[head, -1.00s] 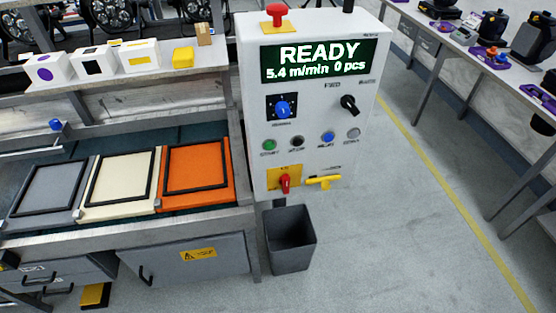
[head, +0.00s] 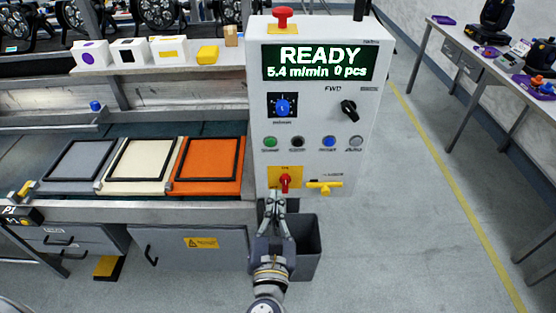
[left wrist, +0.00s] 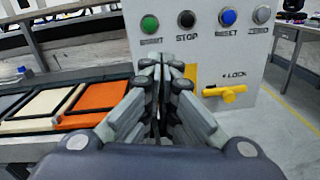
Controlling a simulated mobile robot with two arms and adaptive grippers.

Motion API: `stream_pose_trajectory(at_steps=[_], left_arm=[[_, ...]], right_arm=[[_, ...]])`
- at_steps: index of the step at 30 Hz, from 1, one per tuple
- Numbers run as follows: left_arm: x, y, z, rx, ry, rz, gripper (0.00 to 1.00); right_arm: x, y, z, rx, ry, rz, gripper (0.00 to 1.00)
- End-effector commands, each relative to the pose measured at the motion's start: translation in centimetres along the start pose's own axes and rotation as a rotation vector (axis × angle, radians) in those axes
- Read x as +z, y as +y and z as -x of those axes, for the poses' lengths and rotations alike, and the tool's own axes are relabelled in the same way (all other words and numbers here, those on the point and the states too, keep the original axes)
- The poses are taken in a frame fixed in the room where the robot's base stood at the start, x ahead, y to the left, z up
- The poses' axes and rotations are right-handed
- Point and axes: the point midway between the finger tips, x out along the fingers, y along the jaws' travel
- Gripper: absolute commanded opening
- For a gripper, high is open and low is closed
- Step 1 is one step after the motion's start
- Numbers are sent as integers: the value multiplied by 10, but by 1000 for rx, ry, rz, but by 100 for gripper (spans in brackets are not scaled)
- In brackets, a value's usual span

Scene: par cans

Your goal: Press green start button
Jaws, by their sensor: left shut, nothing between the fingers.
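The green start button (head: 270,143) is the leftmost in the row on the white control panel (head: 320,105). It also shows at the upper left of the left wrist view (left wrist: 150,25). My left gripper (head: 275,192) is shut and empty, in front of the panel's lower part near the red knob (head: 285,182). In the left wrist view its fingertips (left wrist: 164,62) are below and a little right of the green button, apart from it. The panel display reads READY, 5.4 m/min, 0 pcs. My right gripper is not in view.
The black stop button (head: 297,142), blue reset button (head: 328,142) and grey button (head: 356,142) share the row. A yellow lock handle (head: 325,186) sticks out below. A red emergency button (head: 283,15) tops the panel. A grey bin (head: 308,245) stands below. Framed coloured trays (head: 210,184) lie left.

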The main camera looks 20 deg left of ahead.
Motion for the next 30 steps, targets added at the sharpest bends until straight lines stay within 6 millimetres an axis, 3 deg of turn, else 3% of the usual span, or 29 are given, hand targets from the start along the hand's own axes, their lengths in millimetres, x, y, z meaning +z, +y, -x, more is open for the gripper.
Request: stream_pose_trajectory(at_steps=[6,19,23,30], left_arm=[[18,15,2,37,10,175,0],[20,16,-2,37,10,180,0],[22,17,-16,38,8,178,0],[23,18,-63,37,6,176,0]], right_arm=[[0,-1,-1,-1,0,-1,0],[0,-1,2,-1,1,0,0],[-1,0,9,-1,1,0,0],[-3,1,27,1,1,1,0]])
